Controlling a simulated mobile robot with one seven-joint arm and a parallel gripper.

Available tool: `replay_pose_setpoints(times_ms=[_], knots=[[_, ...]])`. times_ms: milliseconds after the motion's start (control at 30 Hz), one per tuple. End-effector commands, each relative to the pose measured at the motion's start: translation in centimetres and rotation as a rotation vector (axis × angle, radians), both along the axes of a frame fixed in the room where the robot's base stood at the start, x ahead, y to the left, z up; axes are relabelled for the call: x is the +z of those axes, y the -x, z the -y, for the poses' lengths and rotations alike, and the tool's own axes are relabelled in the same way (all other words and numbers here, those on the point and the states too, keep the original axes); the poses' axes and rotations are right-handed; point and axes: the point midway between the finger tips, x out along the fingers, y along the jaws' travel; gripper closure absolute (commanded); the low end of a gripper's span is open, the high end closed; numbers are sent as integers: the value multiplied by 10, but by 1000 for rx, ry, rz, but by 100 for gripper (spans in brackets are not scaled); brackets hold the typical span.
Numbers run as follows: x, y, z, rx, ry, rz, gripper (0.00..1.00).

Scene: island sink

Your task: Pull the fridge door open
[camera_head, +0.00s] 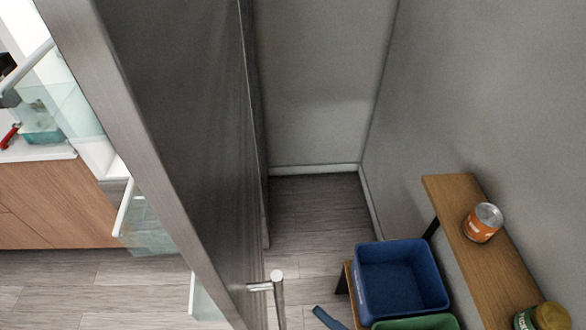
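The fridge door (190,120) is a tall dark grey panel with a lighter metal edge, slanting across the left-middle of the view. It stands swung open, with its clear inner shelves (145,228) showing on its left side. The metal handle (279,298) sticks out from its outer face near the bottom of the view, with nothing holding it. Small black parts at the left edge, beside the upper shelf's rail, are cut off by the frame. I cannot tell whether they are my gripper. No other part in view looks like it.
A wooden bench (455,205) along the right wall holds an orange can (482,222) and a jar (545,318). A blue bin (400,280) and a green bin (420,322) stand beside it. Bare floor (310,215) lies between door and wall. A wood-fronted cabinet (50,205) is at left.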

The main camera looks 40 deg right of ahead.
Motion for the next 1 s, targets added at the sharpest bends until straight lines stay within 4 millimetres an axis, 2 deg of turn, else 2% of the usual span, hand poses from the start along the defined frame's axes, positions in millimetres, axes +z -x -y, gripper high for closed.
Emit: replay_pose_setpoints(times_ms=[100,300,467,1000], knots=[[0,25,4,-6,1,-4,50],[2,48,6,-5,1,0,50],[1,53,6,-1,0,0,50],[0,53,6,0,0,0,50]])
